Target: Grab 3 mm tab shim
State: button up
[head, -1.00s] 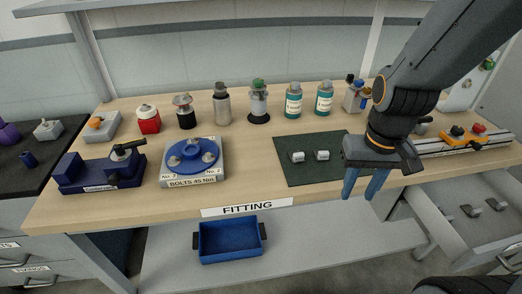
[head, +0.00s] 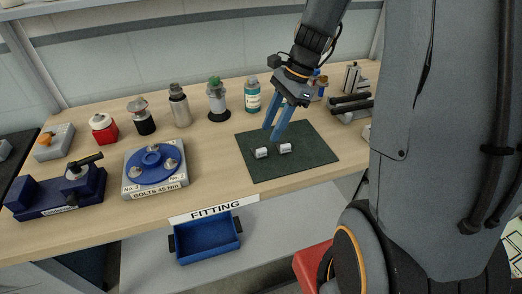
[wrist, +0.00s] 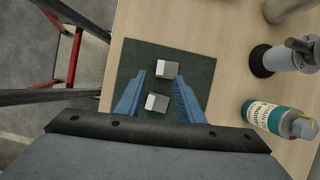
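Two small pale grey-white blocks lie apart on a dark green mat (head: 290,168): a left block (head: 262,152) and a right block (head: 286,148). Their markings are too small to read, so I cannot tell which is the 3 mm tab shim. My gripper (head: 272,134) points down above the mat, open and empty, its fingertips just behind the blocks in the head view. In the wrist view the two blue fingers of my gripper (wrist: 159,77) stand apart, with the far block (wrist: 167,69) and near block (wrist: 157,102) showing between them.
Bottles, including a teal-labelled bottle (head: 253,96), line the back of the bench. A bolt fixture (head: 154,180) stands left of the mat. A blue tray (head: 206,241) sits below the FITTING label (head: 214,209). Bare bench lies left of the mat.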

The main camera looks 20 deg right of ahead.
aim_at(262, 149)
jog(key=shift+p+x, duration=0.95)
jog(key=shift+x, duration=2.75)
jog(key=shift+w, duration=0.1)
grip_shut()
